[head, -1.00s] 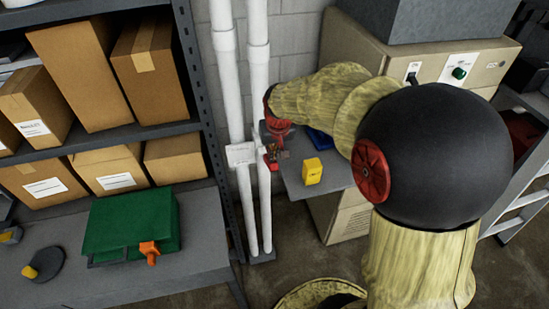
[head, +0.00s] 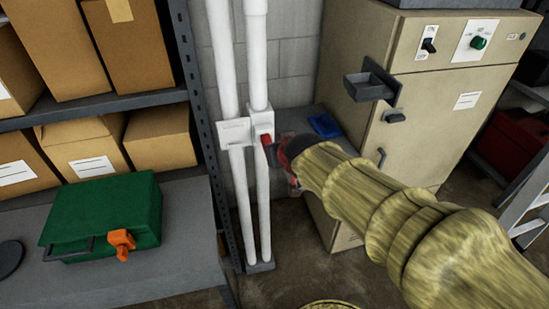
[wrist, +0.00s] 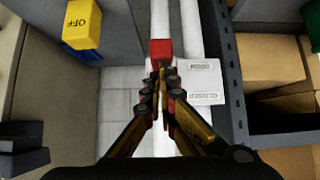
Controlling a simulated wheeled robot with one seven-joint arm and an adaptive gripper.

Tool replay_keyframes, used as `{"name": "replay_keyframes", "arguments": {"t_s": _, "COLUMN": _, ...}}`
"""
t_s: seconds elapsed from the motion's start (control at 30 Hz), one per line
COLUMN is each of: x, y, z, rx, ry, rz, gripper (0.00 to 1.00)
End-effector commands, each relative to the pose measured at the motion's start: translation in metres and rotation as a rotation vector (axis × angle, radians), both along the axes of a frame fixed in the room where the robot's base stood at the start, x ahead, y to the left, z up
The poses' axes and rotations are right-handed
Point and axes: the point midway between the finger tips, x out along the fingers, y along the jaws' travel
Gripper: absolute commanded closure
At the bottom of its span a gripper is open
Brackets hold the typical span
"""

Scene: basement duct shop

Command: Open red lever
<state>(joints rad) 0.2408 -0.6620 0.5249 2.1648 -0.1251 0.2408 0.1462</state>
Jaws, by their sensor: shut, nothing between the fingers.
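The red lever (head: 266,140) is on a white valve box (head: 262,122) on the right-hand white pipe. In the wrist view the lever (wrist: 160,50) shows as a red block just beyond my fingertips. A white label plate (wrist: 201,82) is right beside it; its small lettering is hard to read. The plate also shows in the head view (head: 234,131). My gripper (wrist: 161,72) is shut and empty, with its tips close below the lever in the wrist picture. I cannot tell whether they touch it. In the head view my gripper (head: 280,150) is just right of the lever, partly hidden by my arm.
A beige cabinet (head: 440,120) with a dark protruding tray (head: 370,86) stands right of the pipes. A yellow block marked OFF (wrist: 82,24) is left of the lever in the wrist view. Shelving with boxes (head: 160,137) and a green case (head: 105,215) are to the left.

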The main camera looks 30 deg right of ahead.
Motion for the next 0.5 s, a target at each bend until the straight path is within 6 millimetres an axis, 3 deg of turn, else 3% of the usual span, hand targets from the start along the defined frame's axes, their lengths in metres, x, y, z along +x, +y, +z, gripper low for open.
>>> {"name": "replay_keyframes", "arguments": {"t_s": 0.1, "x": -0.003, "y": 0.001, "z": -0.014, "rx": -0.016, "ry": -0.055, "rz": 0.001, "gripper": 1.00}}
{"name": "replay_keyframes", "arguments": {"t_s": 0.5, "x": -0.005, "y": 0.002, "z": -0.026, "rx": -0.023, "ry": -0.083, "rz": -0.001, "gripper": 1.00}}
